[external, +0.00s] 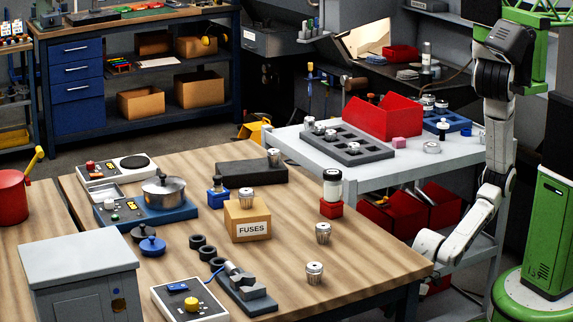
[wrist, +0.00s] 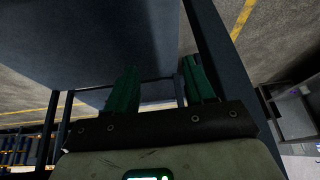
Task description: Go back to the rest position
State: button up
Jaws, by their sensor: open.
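My gripper (wrist: 160,64) shows in the wrist view with its two green fingers spread apart and nothing between them. A broad dark blue-grey panel fills the view beyond the fingers, with dark frame bars beside it. In the external view my white arm hangs down on the right, bent low between the wooden table (external: 350,270) and the grey cart (external: 470,158). My fingers cannot be made out there; the arm's low end is near the wooden table's right corner.
The wooden table holds a fuses box (external: 248,220), a pot (external: 169,191) and several metal parts. The cart carries a red bin (external: 385,118) and a dark grey tray (external: 350,150), with red bins on its lower shelf. Grey floor with yellow lines (wrist: 243,18) shows in the wrist view.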

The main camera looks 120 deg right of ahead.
jog(key=s+d+r+g+p, duration=0.1)
jog(key=s+d+r+g, duration=0.1)
jog(key=r, duration=0.6)
jog(key=s+d+r+m+g+p, duration=0.1)
jog(key=s+d+r, duration=0.3)
jog(key=r, duration=0.4)
jog(key=shift+s+d+r+g+h, duration=0.2)
jog(key=shift+d+r+g+h, duration=0.1)
jog(key=shift+g+h, duration=0.1)
